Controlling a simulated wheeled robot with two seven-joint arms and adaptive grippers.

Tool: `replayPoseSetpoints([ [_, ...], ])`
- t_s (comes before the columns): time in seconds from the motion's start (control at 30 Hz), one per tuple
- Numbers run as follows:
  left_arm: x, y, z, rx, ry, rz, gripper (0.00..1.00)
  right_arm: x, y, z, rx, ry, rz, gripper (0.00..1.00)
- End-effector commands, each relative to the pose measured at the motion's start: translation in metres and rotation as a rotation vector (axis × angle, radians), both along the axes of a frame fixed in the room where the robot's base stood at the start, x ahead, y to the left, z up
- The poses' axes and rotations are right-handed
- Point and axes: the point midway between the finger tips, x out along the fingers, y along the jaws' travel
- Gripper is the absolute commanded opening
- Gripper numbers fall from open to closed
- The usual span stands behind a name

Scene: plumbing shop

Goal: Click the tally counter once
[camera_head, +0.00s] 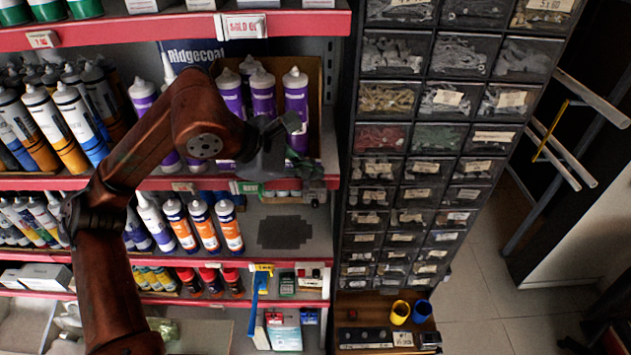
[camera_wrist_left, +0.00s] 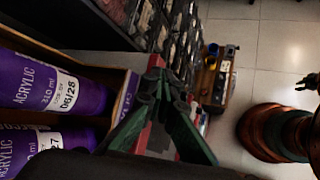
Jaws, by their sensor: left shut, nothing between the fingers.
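My left gripper (camera_head: 290,124) is shut and empty. In the head view it is in front of the purple cartridges on the upper shelf. In the left wrist view its fingers (camera_wrist_left: 156,72) come together, with nothing held between them. I cannot pick out the tally counter for certain. A small dark device (camera_head: 430,340) stands at the right end of the wooden bench (camera_head: 378,307), too small to identify. A small dark green item (camera_head: 287,284) on the low shelf is also unclear.
Purple cartridges (camera_head: 296,100) stand close beside my left gripper. Red-edged shelves (camera_head: 200,183) hold more cartridges. A parts-drawer cabinet (camera_head: 420,130) stands right of them. A yellow cup (camera_head: 400,312) and a blue cup (camera_head: 422,311) are on the bench. The floor (camera_head: 480,270) at right is open.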

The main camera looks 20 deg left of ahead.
Motion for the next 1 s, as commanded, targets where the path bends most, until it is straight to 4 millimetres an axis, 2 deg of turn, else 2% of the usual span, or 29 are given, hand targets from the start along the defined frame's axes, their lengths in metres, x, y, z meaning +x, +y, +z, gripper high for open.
replayPoseSetpoints([
  [0.23, 0.000, 0.000, 0.004, 0.000, 0.000, 0.000, 0.00, 0.000, 0.000, 0.003, 0.000, -0.001, 0.000, 0.22],
  [0.8, 0.000, 0.000, 0.057, -0.001, -0.002, 0.001, 0.00, 0.002, 0.001, 0.040, 0.001, -0.003, 0.000, 0.22],
  [1.0, 0.000, 0.000, 0.060, -0.001, 0.000, 0.001, 0.00, 0.002, 0.001, 0.042, 0.001, -0.003, 0.000, 0.22],
])
